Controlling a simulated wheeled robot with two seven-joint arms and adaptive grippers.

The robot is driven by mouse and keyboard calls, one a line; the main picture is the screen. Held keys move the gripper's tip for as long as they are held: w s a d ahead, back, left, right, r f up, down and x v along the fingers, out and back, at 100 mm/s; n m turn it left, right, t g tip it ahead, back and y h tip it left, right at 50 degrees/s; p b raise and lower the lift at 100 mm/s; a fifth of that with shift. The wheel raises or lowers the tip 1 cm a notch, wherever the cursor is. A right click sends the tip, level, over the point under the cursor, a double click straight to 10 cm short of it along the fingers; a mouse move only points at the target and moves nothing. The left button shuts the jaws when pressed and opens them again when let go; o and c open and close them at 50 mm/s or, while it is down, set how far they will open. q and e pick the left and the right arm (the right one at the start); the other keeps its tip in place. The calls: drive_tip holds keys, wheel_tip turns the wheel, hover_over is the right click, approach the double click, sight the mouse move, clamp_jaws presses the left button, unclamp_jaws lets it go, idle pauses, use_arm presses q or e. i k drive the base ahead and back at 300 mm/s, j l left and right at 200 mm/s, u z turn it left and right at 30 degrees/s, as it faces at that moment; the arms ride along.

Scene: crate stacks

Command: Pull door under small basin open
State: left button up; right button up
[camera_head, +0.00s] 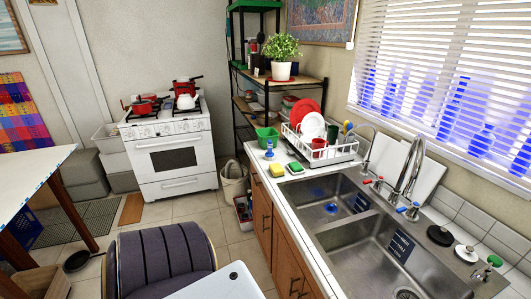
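The sink has two basins. The smaller basin (322,207) is the farther one, and the larger basin (375,255) is nearer. Below the counter is a brown wooden cabinet front, seen at a steep angle. Its far door (261,208) looks closed, with a dark handle near its right side. A nearer door (286,262) also looks closed, and dark handles show near the bottom of the picture. I cannot tell exactly which door lies under the smaller basin. The lower parts of the doors are cut off or hidden. Neither of my grippers is in view.
A dark striped rounded seat (165,262) stands on the floor left of the cabinet. A basket (234,184) and a low box (243,212) stand near the cabinet's far end. A white stove (172,158) is at the back. Tiled floor (190,208) is clear before it.

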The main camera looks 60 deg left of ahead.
sight(288, 277)
drive_tip(key=k+u, duration=0.2)
drive_tip(key=u, duration=1.35)
